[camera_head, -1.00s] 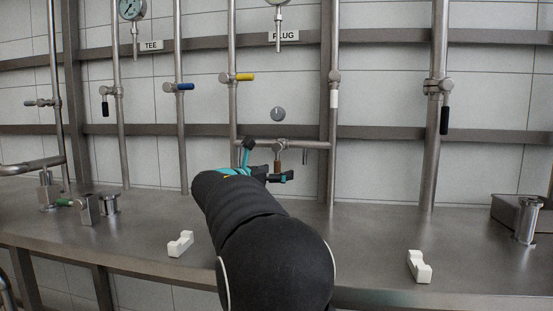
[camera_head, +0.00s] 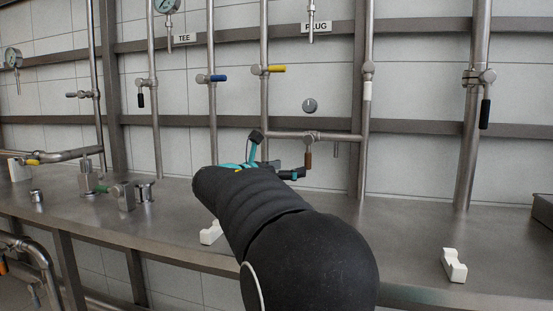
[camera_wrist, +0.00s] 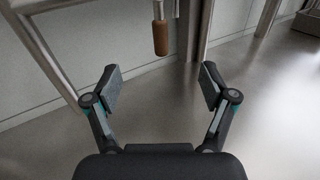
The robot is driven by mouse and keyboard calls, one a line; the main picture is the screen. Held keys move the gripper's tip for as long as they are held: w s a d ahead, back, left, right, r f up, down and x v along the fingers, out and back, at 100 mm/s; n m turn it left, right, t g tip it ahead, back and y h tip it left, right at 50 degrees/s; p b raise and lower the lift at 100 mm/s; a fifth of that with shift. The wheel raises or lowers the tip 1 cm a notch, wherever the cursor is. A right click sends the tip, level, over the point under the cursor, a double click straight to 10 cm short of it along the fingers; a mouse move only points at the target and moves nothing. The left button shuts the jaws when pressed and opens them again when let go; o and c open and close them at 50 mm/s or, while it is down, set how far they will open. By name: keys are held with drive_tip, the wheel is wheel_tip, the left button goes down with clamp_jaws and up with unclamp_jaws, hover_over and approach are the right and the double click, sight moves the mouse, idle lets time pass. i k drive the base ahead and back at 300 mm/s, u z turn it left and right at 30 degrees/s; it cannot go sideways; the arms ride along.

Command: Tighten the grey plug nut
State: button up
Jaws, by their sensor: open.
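A small grey round piece with a mark on its face (camera_head: 309,105) is on the wall below the PLUG label (camera_head: 317,27). I cannot tell whether it is the grey plug nut; no other piece is clearly that nut. My gripper (camera_head: 276,156) is in front of the short horizontal pipe, below and left of the round piece and apart from it. In the wrist view my gripper (camera_wrist: 160,88) is open, with nothing between its fingers. A brown-handled valve (camera_head: 308,160) hangs just right of it; its brown handle (camera_wrist: 160,38) shows beyond the fingers in the wrist view.
Upright pipes with a yellow lever (camera_head: 275,69), a blue lever (camera_head: 217,78) and a black lever (camera_head: 485,114) line the wall. White blocks (camera_head: 453,265) lie on the steel bench (camera_head: 400,230). Metal fittings (camera_head: 126,197) stand at left. The bench right of my arm is mostly clear.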

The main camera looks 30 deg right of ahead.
sight(310, 105)
drive_tip(key=k, duration=1)
